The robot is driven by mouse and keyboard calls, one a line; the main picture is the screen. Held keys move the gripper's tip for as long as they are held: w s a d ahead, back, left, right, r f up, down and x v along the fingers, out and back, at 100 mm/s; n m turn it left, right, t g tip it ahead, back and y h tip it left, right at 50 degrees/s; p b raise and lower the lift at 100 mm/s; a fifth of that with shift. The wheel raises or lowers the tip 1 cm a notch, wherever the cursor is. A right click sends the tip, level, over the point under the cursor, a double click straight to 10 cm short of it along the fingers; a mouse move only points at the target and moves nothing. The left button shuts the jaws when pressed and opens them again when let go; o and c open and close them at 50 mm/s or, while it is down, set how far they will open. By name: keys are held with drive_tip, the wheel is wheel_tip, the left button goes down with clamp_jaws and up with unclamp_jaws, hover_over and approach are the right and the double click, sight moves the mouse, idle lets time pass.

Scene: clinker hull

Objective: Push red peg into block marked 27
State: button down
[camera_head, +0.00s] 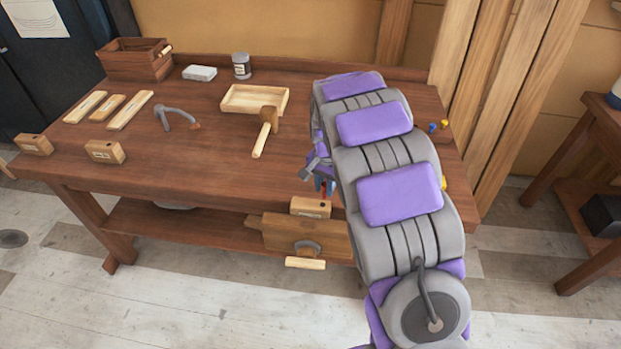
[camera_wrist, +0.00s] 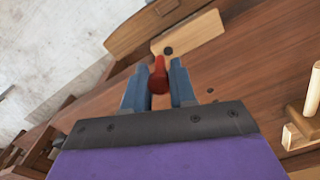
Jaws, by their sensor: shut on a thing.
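My gripper (camera_wrist: 158,83) is shut on the red peg (camera_wrist: 158,72), which sits between its two blue-grey fingers in the wrist view. Ahead of the peg is a pale wooden block (camera_wrist: 198,30) with a dark round hole in its face, and the peg appears apart from it. In the head view this block (camera_head: 310,207) is at the bench's front edge, above the vise, with a marking too small to read. My gripper (camera_head: 325,183) is just behind it, partly hidden by my arm. Two more blocks, left (camera_head: 34,144) and right (camera_head: 105,151), sit at the front left.
The vise (camera_head: 306,240) juts from the bench front. A mallet (camera_head: 266,132), a shallow tray (camera_head: 254,100), a caliper-like tool (camera_head: 177,117), wooden strips (camera_head: 130,110) and a toolbox (camera_head: 134,60) lie on the bench (camera_head: 215,160). The front middle of the bench is clear.

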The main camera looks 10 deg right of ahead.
drive_tip(key=shift+w+r+m, duration=0.25)
drive_tip(key=shift+w+m, duration=0.15)
drive_tip(key=shift+m, duration=0.6)
drive_tip(key=shift+w+a+f+m+b, duration=0.1)
drive_tip(key=shift+w+f+m+b, duration=0.15)
drive_tip(key=shift+f+m, duration=0.5)
drive_tip(key=shift+w+a+f+m+b, duration=0.2)
drive_tip(key=shift+f+m, duration=0.25)
drive_tip(key=shift+f, duration=0.6)
drive_tip(key=shift+w+a+f+m+b, duration=0.15)
drive_tip(key=shift+w+f+m, duration=0.15)
drive_tip(key=shift+f+m, duration=0.45)
drive_tip(key=shift+d+f+n+p, duration=0.15)
drive_tip(key=shift+d+p, duration=0.1)
drive_tip(key=shift+d, duration=0.25)
drive_tip(key=shift+d+f+n+p, duration=0.1)
drive_tip(key=shift+d+p, duration=0.1)
drive_tip(key=shift+d, duration=0.25)
drive_tip(key=shift+a, duration=0.5)
drive_tip(key=shift+f+p, duration=0.3)
drive_tip(key=shift+p, duration=0.05)
